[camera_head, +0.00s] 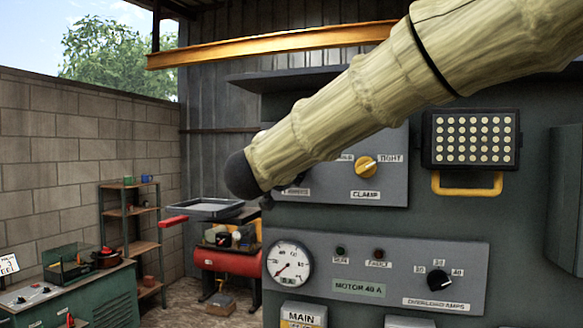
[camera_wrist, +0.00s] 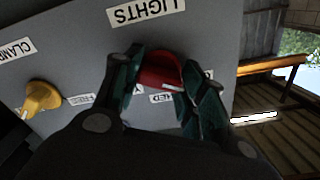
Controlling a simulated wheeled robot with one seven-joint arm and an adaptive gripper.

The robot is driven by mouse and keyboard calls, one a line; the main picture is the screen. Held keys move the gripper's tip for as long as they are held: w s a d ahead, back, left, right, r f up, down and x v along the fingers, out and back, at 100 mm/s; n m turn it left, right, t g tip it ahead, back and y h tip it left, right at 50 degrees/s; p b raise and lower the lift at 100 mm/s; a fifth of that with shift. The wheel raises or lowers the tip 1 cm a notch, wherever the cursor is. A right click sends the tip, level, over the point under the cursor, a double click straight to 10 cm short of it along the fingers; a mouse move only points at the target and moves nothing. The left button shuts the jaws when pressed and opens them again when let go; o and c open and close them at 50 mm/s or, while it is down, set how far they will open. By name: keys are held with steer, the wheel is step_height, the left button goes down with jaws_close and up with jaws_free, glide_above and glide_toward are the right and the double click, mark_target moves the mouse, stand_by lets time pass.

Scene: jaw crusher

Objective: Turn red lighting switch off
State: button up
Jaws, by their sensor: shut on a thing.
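The red lighting switch (camera_wrist: 159,71) is a red knob under the LIGHTS label (camera_wrist: 146,11) in the wrist view. My gripper (camera_wrist: 158,86) is closed around it, with green fingers on its left and right sides. Small position labels beside the knob are partly covered by the fingers, so I cannot read its setting. In the head view, my arm covers the red switch and my gripper. The grey panel (camera_head: 395,190) that shows the CLAMP label is partly visible behind my arm.
A yellow CLAMP knob (camera_head: 366,167) sits close by on the same panel. A lamp with a yellow handle (camera_head: 467,190) is at right. Below are a gauge (camera_head: 289,264) and a black overload knob (camera_head: 439,281). An orange beam (camera_head: 270,45) crosses above.

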steer(key=o, duration=1)
steer(key=shift+f, duration=0.1)
steer(key=shift+o, duration=0.2)
steer(key=shift+s, duration=0.1)
steer(key=v, duration=1.2)
